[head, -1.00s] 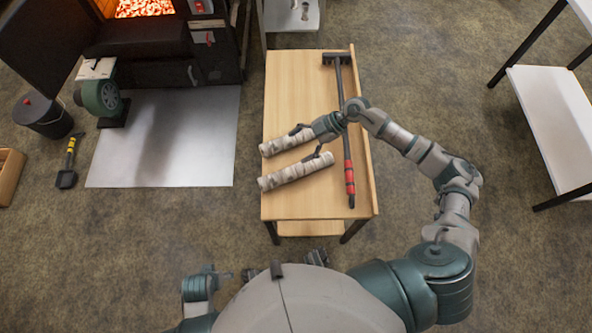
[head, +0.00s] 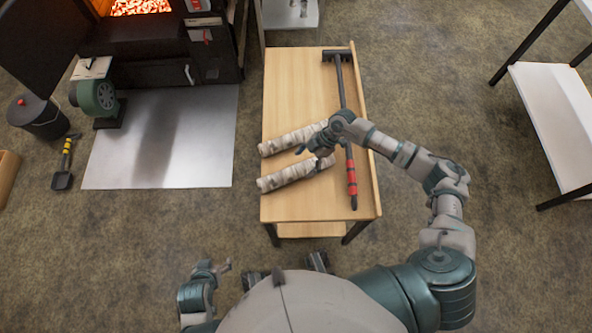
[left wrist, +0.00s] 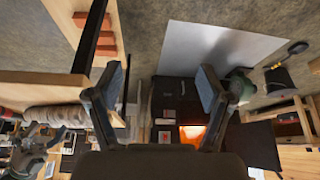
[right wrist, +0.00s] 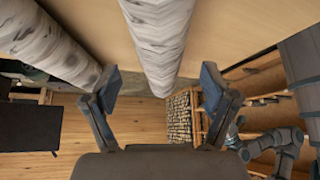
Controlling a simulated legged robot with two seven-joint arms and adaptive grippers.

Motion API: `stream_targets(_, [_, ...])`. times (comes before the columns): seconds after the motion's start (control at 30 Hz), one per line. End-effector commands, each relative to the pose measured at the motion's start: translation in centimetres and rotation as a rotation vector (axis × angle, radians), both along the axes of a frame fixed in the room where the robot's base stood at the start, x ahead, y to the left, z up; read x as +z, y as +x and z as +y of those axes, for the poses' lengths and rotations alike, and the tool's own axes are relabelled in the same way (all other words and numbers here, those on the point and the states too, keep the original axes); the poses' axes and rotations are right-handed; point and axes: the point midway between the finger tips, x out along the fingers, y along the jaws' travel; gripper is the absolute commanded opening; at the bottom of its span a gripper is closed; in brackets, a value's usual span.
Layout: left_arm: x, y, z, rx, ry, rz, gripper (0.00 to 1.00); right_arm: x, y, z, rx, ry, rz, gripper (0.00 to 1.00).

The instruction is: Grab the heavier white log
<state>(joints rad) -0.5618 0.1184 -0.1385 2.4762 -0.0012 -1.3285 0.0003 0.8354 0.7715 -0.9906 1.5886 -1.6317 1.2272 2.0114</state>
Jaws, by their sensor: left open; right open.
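Two white birch-bark logs lie side by side on the wooden table: a far log (head: 288,141) and a near log (head: 284,178). My right gripper (head: 315,155) is open over the right part of the logs, close to the near log's right end. In the right wrist view, one log (right wrist: 160,35) runs between the open fingers (right wrist: 157,85) and the other log (right wrist: 50,45) lies to the left. Neither log is gripped. My left gripper (head: 226,267) is open and empty off the table's front left; its fingers (left wrist: 158,85) show in the left wrist view.
A long black rake with a red grip (head: 351,180) lies along the right side of the table (head: 285,85). The firebox (head: 140,8) glows at back left, with a blower (head: 98,98), bucket (head: 40,118) and shovel (head: 63,175) nearby. White shelving (head: 555,120) stands right.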

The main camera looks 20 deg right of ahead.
Motion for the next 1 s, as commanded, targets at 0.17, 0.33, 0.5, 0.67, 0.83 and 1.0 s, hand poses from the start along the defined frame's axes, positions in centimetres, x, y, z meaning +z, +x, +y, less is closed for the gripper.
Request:
stream_targets(0.17, [0.2,2.7,-0.9,-0.008,-0.032,-0.133,0.8,-2.3,-0.2,1.2,0.001,0.001,0.005,0.85])
stream_targets(0.33, [1.1,4.8,-1.7,-0.013,-0.061,-0.252,0.8,-4.0,-0.3,2.3,0.001,0.002,0.003,0.85])
stream_targets(0.5, [1.6,5.3,-1.9,-0.015,-0.068,-0.285,0.8,-4.2,-0.3,2.6,0.001,0.001,0.001,0.85])
stream_targets(0.67, [1.6,5.3,-1.9,-0.015,-0.067,-0.284,0.8,-4.2,-0.3,2.5,0.001,0.001,0.001,0.78])
stream_targets(0.83, [1.5,5.4,-1.9,-0.015,-0.067,-0.282,0.8,-4.2,-0.3,2.5,0.001,0.001,0.001,0.35])
stream_targets(1.0, [1.5,5.4,-1.8,-0.014,-0.067,-0.281,0.8,-4.2,-0.3,2.6,0.001,0.001,0.001,0.0])
